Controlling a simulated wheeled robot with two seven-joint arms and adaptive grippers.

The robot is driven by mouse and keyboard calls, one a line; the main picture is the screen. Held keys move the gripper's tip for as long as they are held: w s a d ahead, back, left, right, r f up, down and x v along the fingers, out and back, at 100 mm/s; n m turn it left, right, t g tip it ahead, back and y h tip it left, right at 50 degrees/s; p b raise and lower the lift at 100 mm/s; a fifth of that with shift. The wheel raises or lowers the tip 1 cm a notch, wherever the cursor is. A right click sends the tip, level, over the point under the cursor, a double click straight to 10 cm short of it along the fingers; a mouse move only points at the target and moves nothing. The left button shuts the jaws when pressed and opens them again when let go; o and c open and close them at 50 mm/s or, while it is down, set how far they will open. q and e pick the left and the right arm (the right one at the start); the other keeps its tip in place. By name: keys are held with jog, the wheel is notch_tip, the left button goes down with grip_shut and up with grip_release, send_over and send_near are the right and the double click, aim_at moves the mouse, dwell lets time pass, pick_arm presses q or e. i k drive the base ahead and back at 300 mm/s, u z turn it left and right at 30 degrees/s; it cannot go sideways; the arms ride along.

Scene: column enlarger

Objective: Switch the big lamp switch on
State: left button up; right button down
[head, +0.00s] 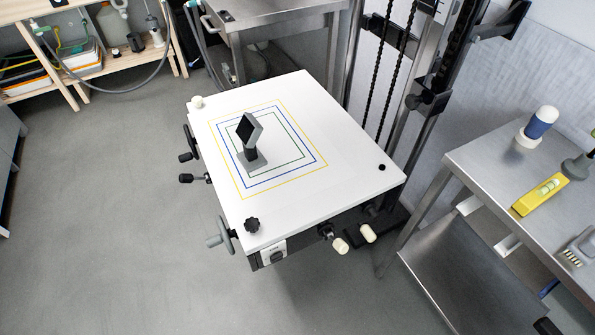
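A small white-and-dark box (270,253) is fixed under the near edge of the white table board (330,205). It has a dark part on its face that looks like a switch. I cannot tell whether it is the big lamp switch, nor whether it is on or off. A black knob (252,225) stands on the board just above it. Neither of my grippers shows in the head view.
A grey handwheel (222,236) and black handles (194,178) stick out at the board's left side. White-ended handles (340,245) stick out in front. A dark tilted-head stand (250,140) sits on the board. A steel table (480,160) stands right. The floor left is clear.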

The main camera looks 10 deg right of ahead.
aim_at(279, 255)
jog(key=z, duration=1.6)
jog(key=k, duration=1.1)
jog(key=u, duration=1.4)
jog(key=i, duration=0.5)
jog(key=u, duration=0.05)
